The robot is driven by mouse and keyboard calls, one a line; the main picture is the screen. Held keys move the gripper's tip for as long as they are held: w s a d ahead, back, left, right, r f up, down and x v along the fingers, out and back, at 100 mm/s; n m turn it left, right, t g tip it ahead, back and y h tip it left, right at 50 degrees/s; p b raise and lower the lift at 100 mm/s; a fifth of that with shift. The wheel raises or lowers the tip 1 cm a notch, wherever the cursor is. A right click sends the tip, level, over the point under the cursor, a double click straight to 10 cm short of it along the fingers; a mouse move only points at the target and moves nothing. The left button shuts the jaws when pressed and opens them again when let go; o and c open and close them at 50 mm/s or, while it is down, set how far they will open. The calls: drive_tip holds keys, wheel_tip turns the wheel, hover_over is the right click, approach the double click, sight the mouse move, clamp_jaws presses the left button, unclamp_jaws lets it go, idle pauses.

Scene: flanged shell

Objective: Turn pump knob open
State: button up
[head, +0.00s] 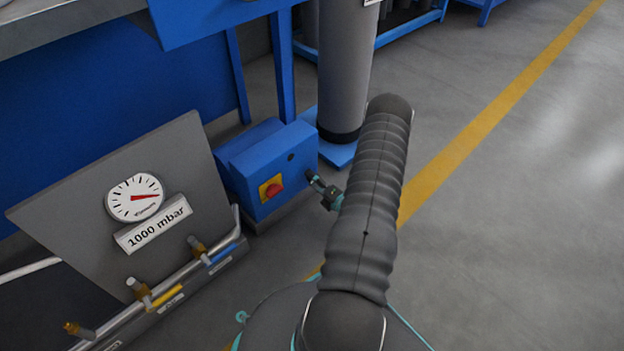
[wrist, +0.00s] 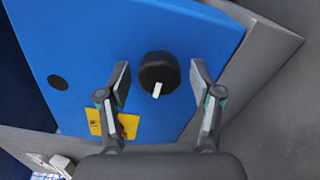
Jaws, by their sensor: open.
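The black pump knob (wrist: 158,72) with a white pointer mark is on the face of a blue box (wrist: 120,45) in the wrist view. The mark points down and slightly left. My gripper (wrist: 159,76) is open, one finger on each side of the knob, with a visible gap on both sides. In the head view the blue box (head: 282,165) stands on the floor, and my gripper (head: 318,183) is at its right side. I cannot clearly make out the black knob there.
A red switch on a yellow plate (head: 271,189) is on the box; my left finger partly covers the plate (wrist: 96,121) in the wrist view. A gauge (head: 135,198) and a "1000 mbar" sign (head: 153,223) are on a grey panel. A grey column (head: 347,70) stands behind. Open floor lies right.

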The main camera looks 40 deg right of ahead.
drive_tip(key=s, duration=1.1)
drive_tip(key=shift+s+d, duration=0.2)
drive_tip(key=shift+d, duration=0.25)
